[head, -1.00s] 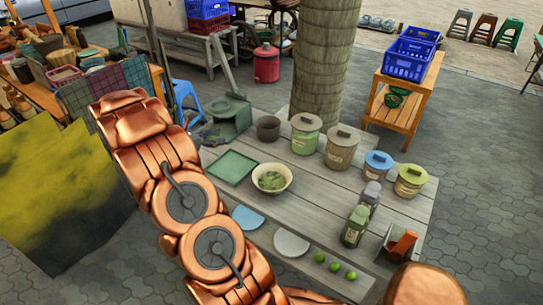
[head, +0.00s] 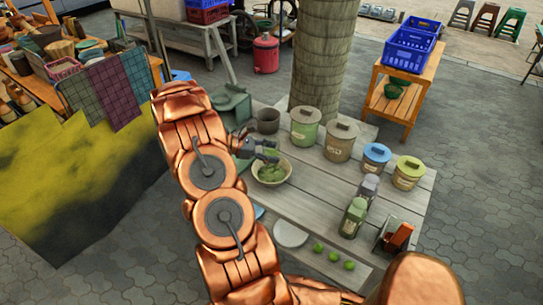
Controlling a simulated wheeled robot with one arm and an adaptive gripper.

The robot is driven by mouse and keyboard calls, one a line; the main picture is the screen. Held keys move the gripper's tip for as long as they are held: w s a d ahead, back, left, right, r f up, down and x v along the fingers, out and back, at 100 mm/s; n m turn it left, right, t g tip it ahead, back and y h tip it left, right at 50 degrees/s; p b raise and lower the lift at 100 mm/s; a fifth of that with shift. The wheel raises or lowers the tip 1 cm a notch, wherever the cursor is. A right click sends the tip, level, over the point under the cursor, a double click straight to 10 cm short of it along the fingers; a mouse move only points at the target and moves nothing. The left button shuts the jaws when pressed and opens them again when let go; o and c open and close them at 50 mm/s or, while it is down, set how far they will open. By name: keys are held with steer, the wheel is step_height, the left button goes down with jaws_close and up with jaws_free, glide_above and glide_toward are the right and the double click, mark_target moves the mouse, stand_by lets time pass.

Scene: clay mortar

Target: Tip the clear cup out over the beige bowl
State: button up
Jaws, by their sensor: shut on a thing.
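The beige bowl (head: 273,184) stands on the grey wooden table with green stuff inside. My gripper (head: 264,149) is over the bowl's far left rim, coming from behind my copper arm. It is shut on a small greenish see-through thing, which looks like the clear cup (head: 267,155). The cup is held above the bowl and seems tilted, but it is too small to tell how far. Whether anything is left in it or falling from it cannot be told.
Lidded canisters (head: 339,141) and a dark pot (head: 268,122) stand behind the bowl. Limes (head: 334,257) lie at the front. The table right of the bowl is clear.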

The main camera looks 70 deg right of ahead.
mark_target(270, 143)
steer(key=shift+w+d+r+m+t+h+b, duration=0.1)
steer(key=shift+d+m+t+h+b, duration=0.25)
steer(key=shift+b, duration=1.1)
steer(key=shift+w+r+m+g+h+b, duration=0.1)
steer(key=shift+m+h+b, duration=0.35)
steer(key=shift+b, duration=1)
steer(key=shift+w+d+r+m+t+h+b, duration=0.15)
steer(key=shift+m+b, duration=0.45)
steer(key=shift+b, duration=0.85)
steer(key=shift+d+b, duration=0.1)
steer(key=shift+b, duration=0.35)
steer(key=m+b, duration=0.1)
steer(key=b, duration=0.3)
steer(key=m+h+b, duration=0.1)
steer(key=b, duration=0.3)
steer(key=shift+d+r+h, duration=0.15)
steer(key=shift+r+h, duration=0.05)
steer(key=shift+h, duration=0.05)
steer(key=m+b, duration=0.1)
steer(key=b, duration=0.3)
steer(key=m+h+b, duration=0.1)
steer(key=b, duration=0.3)
steer(key=shift+w+d+r+m+h+b, duration=0.1)
steer(key=shift+d+r+m+h+b, duration=0.05)
steer(key=shift+m+h+b, duration=0.2)
